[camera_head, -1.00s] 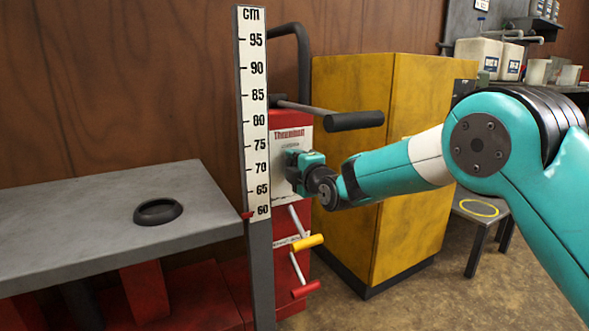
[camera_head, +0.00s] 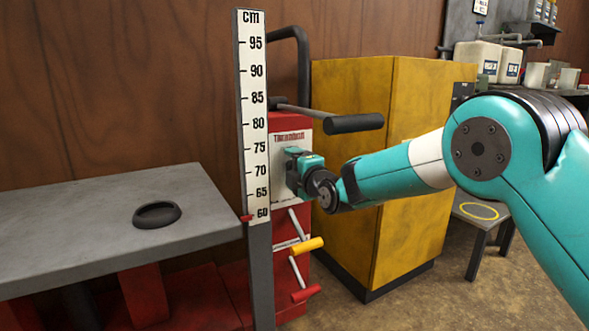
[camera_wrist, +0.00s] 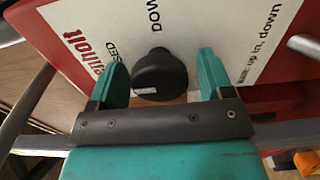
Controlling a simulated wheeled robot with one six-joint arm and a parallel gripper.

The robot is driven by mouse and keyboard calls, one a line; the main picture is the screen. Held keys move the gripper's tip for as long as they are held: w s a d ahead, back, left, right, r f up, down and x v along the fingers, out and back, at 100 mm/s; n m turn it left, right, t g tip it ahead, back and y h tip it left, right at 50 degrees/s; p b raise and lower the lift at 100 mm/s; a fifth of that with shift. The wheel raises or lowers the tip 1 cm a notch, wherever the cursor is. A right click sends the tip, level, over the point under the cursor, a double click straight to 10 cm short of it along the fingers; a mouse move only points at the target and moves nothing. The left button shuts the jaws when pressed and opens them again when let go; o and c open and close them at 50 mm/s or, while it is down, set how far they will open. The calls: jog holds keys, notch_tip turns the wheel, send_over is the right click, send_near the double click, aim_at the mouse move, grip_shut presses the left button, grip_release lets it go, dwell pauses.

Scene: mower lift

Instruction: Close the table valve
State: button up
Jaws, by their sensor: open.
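A round black knob (camera_wrist: 159,75) stands out from a white labelled panel (camera_wrist: 200,30) in the wrist view. The panel print shows "SED", part of "DOW" and "up in, down". My gripper (camera_wrist: 161,62) is open, with one teal finger on each side of the knob. I cannot tell whether the fingers touch it. In the head view my gripper (camera_head: 291,172) is at the white panel on the front of the red lift unit (camera_head: 290,122), and it hides the knob there.
Below the panel are a yellow-handled lever (camera_head: 308,244) and a red-handled lever (camera_head: 305,294). A black-gripped bar (camera_head: 353,123) sticks out above my gripper. The ruler post (camera_head: 252,130) and grey lift table (camera_head: 90,220) are left; a yellow cabinet (camera_head: 420,210) stands behind my arm.

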jog(key=p+v, duration=0.1)
jog(key=v, duration=1.6)
jog(key=shift+d+p, duration=0.2)
jog(key=shift+p, duration=0.1)
jog(key=shift+s, duration=0.2)
jog(key=s+d+r+m+g+h+p, duration=0.2)
jog(key=s+d+m+g+p, duration=0.25)
jog(key=s, duration=0.65)
jog(key=s+d+r+m+g+h+p, duration=0.1)
jog(key=s+d+r+m+g+h, duration=0.15)
jog(key=s+m+g, duration=0.5)
jog(key=s+d+r+m+g+h+p, duration=0.15)
jog(key=s+d+m+g, duration=0.35)
jog(key=s, duration=0.8)
notch_tip(320, 180, up, 36)
jog(key=m+t+p, duration=0.1)
jog(key=t+p, duration=0.1)
jog(key=p, duration=3.4)
jog(key=shift+a+r+p, duration=0.2)
jog(key=shift+a+p, duration=0.15)
jog(key=shift+a, duration=0.1)
